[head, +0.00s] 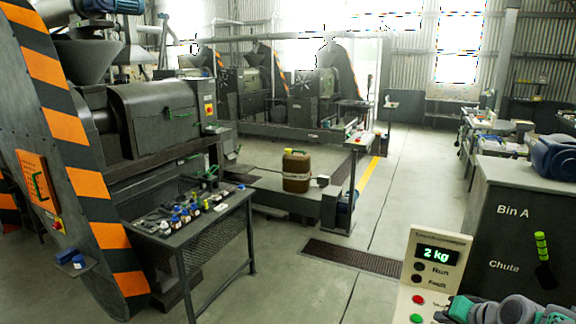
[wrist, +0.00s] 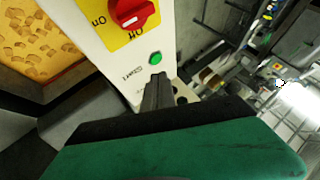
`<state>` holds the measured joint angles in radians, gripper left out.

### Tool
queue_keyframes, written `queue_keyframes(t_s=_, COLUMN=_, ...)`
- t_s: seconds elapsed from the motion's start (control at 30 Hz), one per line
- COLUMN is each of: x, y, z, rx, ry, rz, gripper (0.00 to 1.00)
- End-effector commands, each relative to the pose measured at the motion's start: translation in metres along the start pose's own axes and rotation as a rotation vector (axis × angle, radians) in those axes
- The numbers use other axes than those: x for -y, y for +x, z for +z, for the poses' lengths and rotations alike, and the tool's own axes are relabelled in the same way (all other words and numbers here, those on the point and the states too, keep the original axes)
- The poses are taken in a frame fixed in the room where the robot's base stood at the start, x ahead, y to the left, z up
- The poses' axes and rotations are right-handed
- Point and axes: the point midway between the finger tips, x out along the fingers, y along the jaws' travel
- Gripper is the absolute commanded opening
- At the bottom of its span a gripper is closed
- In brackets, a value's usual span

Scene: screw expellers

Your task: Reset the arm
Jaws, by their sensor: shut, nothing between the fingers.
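My arm (head: 500,311), grey with teal parts, shows at the bottom right of the head view, low beside a cream control panel (head: 432,262). In the wrist view my gripper (wrist: 158,82) is shut and empty. Its dark fingertips are just below a green button (wrist: 155,58) on the cream panel; I cannot tell whether they touch the panel. A red rotary switch (wrist: 133,12) on a yellow plate, marked On and Off, sits above the button. In the head view the panel's display (head: 437,253) reads 2 kg.
A dark bin (head: 510,225) marked Bin A and Chute stands right behind the panel. Orange-brown pieces (wrist: 35,40) lie in a dark-sided container at the wrist view's upper left. A tool table (head: 195,225) stands left of the open floor (head: 305,285).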

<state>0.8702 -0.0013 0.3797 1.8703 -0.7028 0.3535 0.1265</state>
Motion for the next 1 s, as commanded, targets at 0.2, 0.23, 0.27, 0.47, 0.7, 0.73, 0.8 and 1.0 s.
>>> queue_keyframes(t_s=0.2, x=0.033, y=-0.006, z=0.020, rx=0.061, ry=-0.085, rz=0.043, gripper=0.00)
queue_keyframes(t_s=0.23, x=0.039, y=-0.008, z=0.023, rx=0.070, ry=-0.100, rz=0.050, gripper=0.00)
queue_keyframes(t_s=0.27, x=0.046, y=-0.009, z=0.027, rx=0.081, ry=-0.117, rz=0.056, gripper=0.00)
queue_keyframes(t_s=0.47, x=0.100, y=-0.028, z=0.069, rx=0.166, ry=-0.263, rz=0.115, gripper=0.00)
queue_keyframes(t_s=0.7, x=0.157, y=-0.083, z=0.154, rx=0.266, ry=-0.483, rz=0.198, gripper=0.00)
queue_keyframes(t_s=0.73, x=0.160, y=-0.091, z=0.165, rx=0.277, ry=-0.509, rz=0.207, gripper=0.00)
queue_keyframes(t_s=0.8, x=0.163, y=-0.107, z=0.188, rx=0.298, ry=-0.550, rz=0.224, gripper=0.00)
queue_keyframes(t_s=1.0, x=0.163, y=-0.120, z=0.207, rx=0.318, ry=-0.579, rz=0.240, gripper=0.00)
